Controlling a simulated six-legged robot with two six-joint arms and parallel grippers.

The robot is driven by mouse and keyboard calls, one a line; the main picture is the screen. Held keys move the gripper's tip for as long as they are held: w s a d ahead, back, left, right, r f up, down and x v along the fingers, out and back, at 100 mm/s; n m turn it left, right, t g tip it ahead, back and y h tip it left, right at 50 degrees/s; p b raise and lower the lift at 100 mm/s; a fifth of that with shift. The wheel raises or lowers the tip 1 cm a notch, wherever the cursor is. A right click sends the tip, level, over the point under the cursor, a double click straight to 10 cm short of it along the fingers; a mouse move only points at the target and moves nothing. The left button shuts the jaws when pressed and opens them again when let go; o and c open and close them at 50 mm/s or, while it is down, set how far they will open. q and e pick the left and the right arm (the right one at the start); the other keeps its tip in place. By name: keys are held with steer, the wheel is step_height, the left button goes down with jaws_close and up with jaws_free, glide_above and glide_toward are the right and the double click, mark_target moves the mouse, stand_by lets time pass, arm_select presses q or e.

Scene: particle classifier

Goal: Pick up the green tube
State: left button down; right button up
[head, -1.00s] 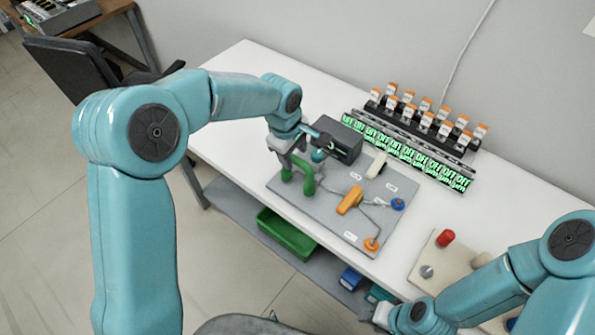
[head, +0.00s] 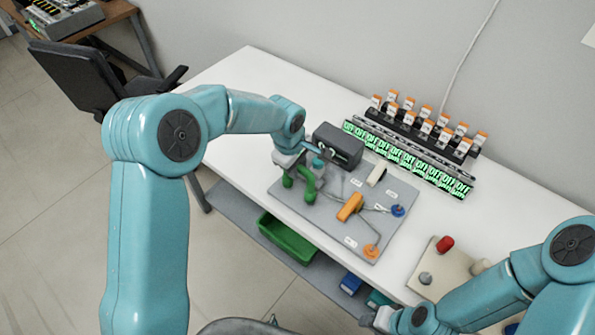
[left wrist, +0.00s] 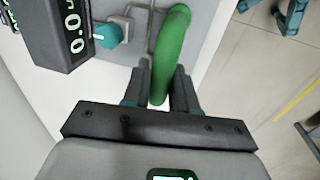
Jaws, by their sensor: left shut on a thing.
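The green tube (head: 308,184) is a thick curved piece at the left end of the grey panel (head: 330,222) on the white table. In the left wrist view the tube (left wrist: 173,42) runs down between the fingers. My left gripper (left wrist: 160,80) is shut on it. In the head view my left gripper (head: 291,168) is over the panel's left end and hides part of the tube. I cannot tell whether the tube is clear of the panel. My right gripper (head: 384,318) shows only in part at the bottom, away from the tube.
A dark box with a display (head: 338,146) stands close behind the gripper; it also shows in the left wrist view (left wrist: 62,30). An orange part (head: 350,207) lies on the panel. Several orange-capped vials (head: 427,128) stand at the back. A green bin (head: 287,238) sits below.

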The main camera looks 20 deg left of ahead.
arm_select(q)
step_height(320, 180, up, 20)
steer(key=b, duration=0.1)
steer(key=shift+r, duration=0.1)
stand_by(0.4)
steer(key=shift+r+p, duration=2.2)
steer(key=shift+r, duration=0.05)
step_height(320, 180, up, 3)
steer(key=p, duration=0.3)
steer(key=shift+f, duration=0.1)
